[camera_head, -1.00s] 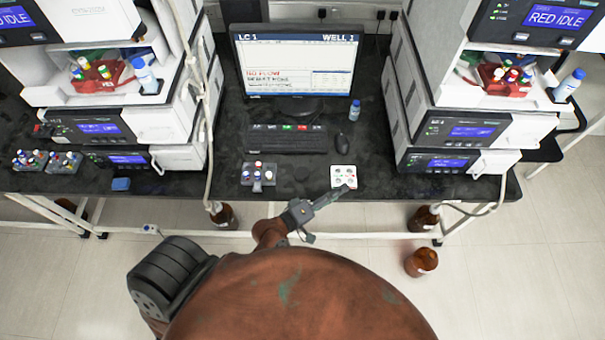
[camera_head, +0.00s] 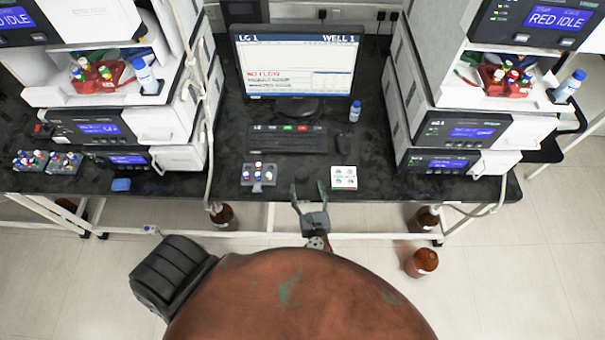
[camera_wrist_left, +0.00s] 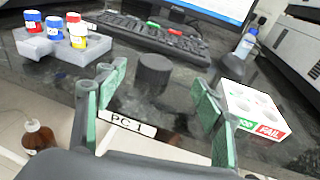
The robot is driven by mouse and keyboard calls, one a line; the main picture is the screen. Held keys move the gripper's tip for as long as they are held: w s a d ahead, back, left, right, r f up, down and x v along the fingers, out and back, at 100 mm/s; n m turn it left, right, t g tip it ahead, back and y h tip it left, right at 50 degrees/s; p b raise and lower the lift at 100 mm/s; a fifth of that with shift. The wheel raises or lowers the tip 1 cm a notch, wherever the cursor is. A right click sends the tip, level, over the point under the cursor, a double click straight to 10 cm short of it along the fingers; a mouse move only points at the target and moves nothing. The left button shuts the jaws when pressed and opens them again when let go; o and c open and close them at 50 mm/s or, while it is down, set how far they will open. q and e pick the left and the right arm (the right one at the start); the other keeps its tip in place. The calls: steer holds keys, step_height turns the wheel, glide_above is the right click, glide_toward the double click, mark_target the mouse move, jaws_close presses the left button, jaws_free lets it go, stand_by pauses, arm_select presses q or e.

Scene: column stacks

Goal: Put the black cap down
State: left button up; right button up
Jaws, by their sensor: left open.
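The black cap (camera_wrist_left: 153,73) is a short dark cylinder. In the left wrist view it stands on the black bench, just beyond and between the fingertips of my left gripper (camera_wrist_left: 155,92), with clear space on both sides. My left gripper is open and empty, its fingers spread and pointing at the bench. In the head view the left gripper (camera_head: 308,190) is at the bench's front edge, and the cap is hard to make out against the dark top. My right gripper is not in view.
A grey rack of vials (camera_head: 258,175) is left of the gripper. A white block with round holes (camera_head: 343,177) is close on its right; its FAIL label shows in the wrist view. The keyboard (camera_head: 287,140), monitor (camera_head: 297,62) and a small blue-capped bottle (camera_head: 355,111) are behind.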

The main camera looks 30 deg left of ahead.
mark_target(302, 174)
arm_select(q)
steer(key=x, duration=0.7)
steer(key=shift+w+a, duration=0.1)
steer(key=shift+a, duration=0.35)
steer(key=shift+c, duration=0.2)
steer(key=c, duration=1)
steer(key=shift+o, duration=0.2)
